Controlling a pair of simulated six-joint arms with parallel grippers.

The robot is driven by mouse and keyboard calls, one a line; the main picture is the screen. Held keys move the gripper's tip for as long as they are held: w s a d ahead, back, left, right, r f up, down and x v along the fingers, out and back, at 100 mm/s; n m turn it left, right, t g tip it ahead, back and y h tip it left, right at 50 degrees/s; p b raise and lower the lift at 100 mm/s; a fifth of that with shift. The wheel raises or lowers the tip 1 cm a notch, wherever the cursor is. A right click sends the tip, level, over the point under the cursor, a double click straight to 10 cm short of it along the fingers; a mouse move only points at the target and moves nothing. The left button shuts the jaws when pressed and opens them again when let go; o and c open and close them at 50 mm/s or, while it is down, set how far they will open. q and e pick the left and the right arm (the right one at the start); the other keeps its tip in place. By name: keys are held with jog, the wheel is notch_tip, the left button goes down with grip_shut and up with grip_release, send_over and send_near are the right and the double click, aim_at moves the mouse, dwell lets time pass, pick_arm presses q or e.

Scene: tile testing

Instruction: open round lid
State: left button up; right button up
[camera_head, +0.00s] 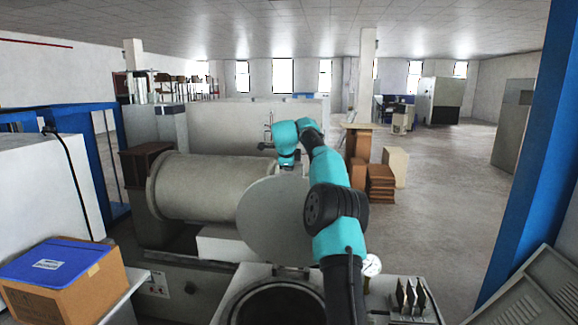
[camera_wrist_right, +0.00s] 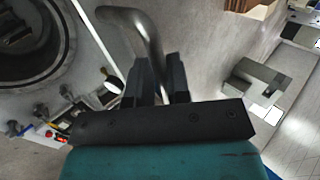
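The round lid (camera_head: 268,225) is a large pale grey disc, raised and tilted steeply behind its vessel in the head view. The vessel's round opening (camera_head: 282,308) is uncovered at the bottom centre, and it also shows at upper left in the right wrist view (camera_wrist_right: 28,42). My right arm crosses in front of the lid's right side. In the right wrist view, a bent metal handle (camera_wrist_right: 138,20) runs between the two black fingers of my right gripper (camera_wrist_right: 157,68), which are close on both sides of it. My left gripper is in neither view.
A pressure gauge (camera_head: 371,266) and a rack of dark upright pieces (camera_head: 411,298) stand right of the opening. A large horizontal cylinder (camera_head: 205,187) lies behind to the left. A box with a blue top (camera_head: 62,268) is at lower left. Open floor (camera_head: 440,200) lies right.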

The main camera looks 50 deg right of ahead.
jog(key=o, duration=0.3)
jog(key=shift+r, duration=0.15)
jog(key=v, duration=1.7)
jog(key=shift+s+a, duration=0.1)
jog(key=shift+s, duration=0.05)
